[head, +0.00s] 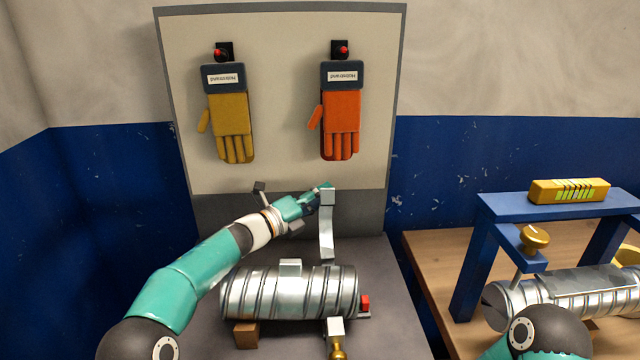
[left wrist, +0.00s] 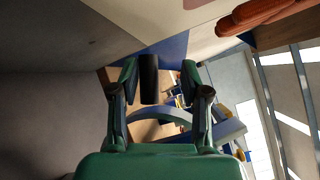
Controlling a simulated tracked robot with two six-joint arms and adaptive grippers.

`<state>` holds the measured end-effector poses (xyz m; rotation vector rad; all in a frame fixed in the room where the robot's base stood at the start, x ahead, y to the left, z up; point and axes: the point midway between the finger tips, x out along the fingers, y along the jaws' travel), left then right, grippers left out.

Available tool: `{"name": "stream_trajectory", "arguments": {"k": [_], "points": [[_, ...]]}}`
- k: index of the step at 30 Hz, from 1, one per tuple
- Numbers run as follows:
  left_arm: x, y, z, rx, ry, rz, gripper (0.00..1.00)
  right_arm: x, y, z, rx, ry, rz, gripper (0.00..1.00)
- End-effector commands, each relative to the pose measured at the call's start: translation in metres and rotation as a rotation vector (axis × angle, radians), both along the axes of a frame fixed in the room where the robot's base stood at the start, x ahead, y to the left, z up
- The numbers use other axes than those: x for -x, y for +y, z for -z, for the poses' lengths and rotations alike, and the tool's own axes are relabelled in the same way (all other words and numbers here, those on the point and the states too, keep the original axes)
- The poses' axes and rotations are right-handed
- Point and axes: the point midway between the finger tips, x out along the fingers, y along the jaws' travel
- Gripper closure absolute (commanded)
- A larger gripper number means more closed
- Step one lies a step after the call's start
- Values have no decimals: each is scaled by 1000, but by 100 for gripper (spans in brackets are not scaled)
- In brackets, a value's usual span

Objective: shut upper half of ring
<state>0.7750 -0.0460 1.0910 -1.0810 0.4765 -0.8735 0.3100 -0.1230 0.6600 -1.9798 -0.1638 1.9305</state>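A ribbed silver spiral duct (head: 290,292) lies across the grey table. The ring's upper half (head: 327,230) is a curved metal band, swung up and standing nearly upright behind the duct's right end, with a grey block at its top. In the left wrist view the band (left wrist: 160,117) shows as an arc below a dark block (left wrist: 149,78). My left gripper (head: 322,192) is at that top block. Its fingers (left wrist: 160,77) are apart, one on each side of the dark block, with a gap on the right. My right gripper is not in view; only part of that arm shows.
A block with a brass knob (head: 337,345) is at the duct's front; a red piece (head: 365,303) is at its right end. A board with two gloves (head: 341,120) stands behind. Right, a blue frame (head: 475,260) stands over another duct on a wooden table.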

Motion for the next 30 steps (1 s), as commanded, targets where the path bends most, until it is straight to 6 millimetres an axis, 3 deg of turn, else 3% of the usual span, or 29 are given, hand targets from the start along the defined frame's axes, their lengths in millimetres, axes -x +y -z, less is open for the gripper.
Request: {"name": "stream_trajectory", "arguments": {"k": [9, 15, 30], "points": [[0, 0, -57, 0, -10, 0, 55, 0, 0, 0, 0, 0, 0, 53], [-1, 0, -83, -1, -5, 0, 55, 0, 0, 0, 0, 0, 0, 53], [0, 0, -91, -2, -1, -1, 54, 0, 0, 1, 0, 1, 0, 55]]}}
